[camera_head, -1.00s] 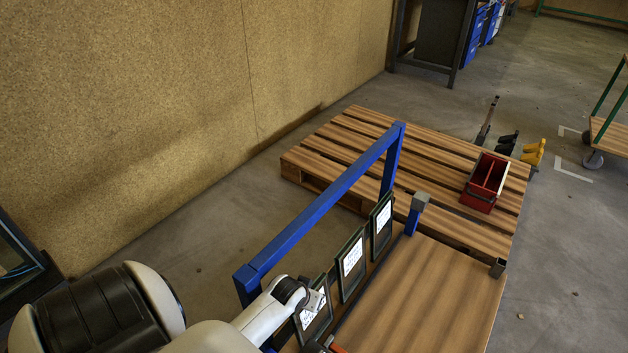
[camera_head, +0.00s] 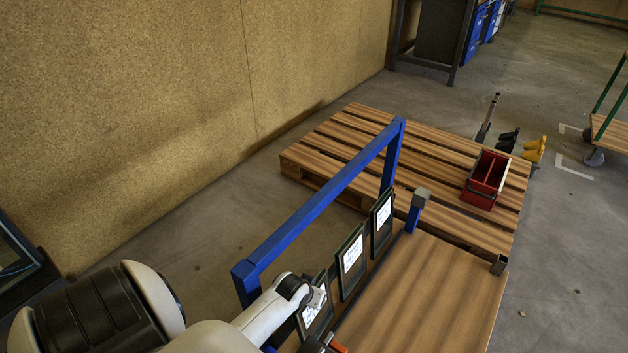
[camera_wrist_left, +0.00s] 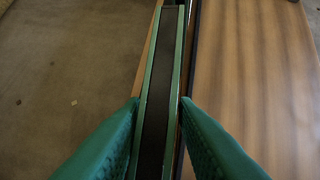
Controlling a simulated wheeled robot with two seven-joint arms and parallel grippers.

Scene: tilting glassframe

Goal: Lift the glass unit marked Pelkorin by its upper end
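Several dark-framed glass units with white labels stand in a row under the blue frame: a near one (camera_head: 313,318), a middle one (camera_head: 350,262) and a far one (camera_head: 382,222). The label writing is too small to read, so I cannot tell which is Pelkorin. My left arm reaches over the near unit and partly hides it. In the left wrist view the green fingers of my left gripper (camera_wrist_left: 160,104) stand on either side of a unit's narrow edge (camera_wrist_left: 158,65), very close to it. Whether both press on it is unclear. My right gripper is out of view.
A blue bar frame (camera_head: 325,193) rises over the units. A bare wooden board (camera_head: 440,290) lies to their right. Behind is a pallet (camera_head: 345,135) with a red box (camera_head: 485,179). An orange piece (camera_head: 340,346) shows at the bottom edge. Floor is free at left.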

